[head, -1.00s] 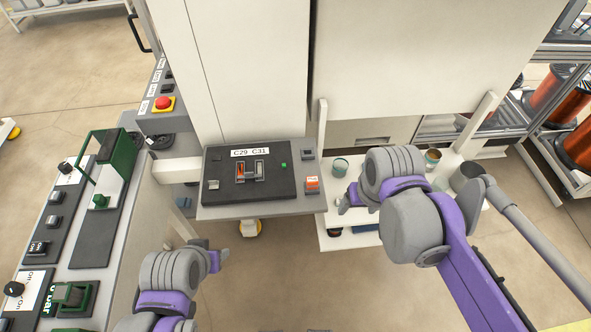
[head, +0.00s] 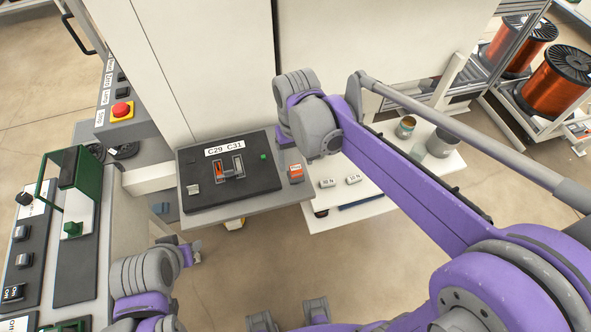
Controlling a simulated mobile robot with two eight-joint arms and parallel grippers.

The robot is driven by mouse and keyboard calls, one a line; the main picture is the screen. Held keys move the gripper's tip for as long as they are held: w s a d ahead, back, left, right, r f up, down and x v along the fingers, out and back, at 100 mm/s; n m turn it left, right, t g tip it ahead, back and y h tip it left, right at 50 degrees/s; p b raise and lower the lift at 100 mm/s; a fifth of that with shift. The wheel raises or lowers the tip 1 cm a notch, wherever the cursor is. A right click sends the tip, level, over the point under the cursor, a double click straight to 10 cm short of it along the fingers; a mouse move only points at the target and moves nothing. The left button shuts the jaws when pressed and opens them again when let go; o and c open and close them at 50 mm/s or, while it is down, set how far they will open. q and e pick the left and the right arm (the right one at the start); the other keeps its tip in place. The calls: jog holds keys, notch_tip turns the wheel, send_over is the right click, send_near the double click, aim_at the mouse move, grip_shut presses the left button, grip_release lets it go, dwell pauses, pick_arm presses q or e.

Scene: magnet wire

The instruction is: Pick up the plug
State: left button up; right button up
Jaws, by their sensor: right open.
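A black panel (head: 258,190) labelled C29 and C31 lies on a grey shelf, with two upright slots, the left one orange inside. A small grey piece (head: 228,177) sits at their lower ends; it may be the plug, but it is too small to be sure. My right gripper (head: 284,137) is beyond the panel's upper right corner, above and apart from it; it is open, its fingers largely hidden by its wrist. My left gripper (head: 191,251) is low, in front of the shelf, small and partly hidden, so its jaws cannot be read.
An orange-topped box (head: 296,173) and a green button (head: 263,156) are near my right gripper. A white lower shelf (head: 400,178) holds small labelled blocks, a cup (head: 405,127) and a grey pot (head: 441,142). White cabinet walls stand behind. A green-framed device (head: 80,185) is left.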

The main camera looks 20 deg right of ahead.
aim_at(296, 168)
notch_tip(296, 168, down, 4)
jog(key=shift+r, duration=0.1)
grip_shut()
dwell(0.4)
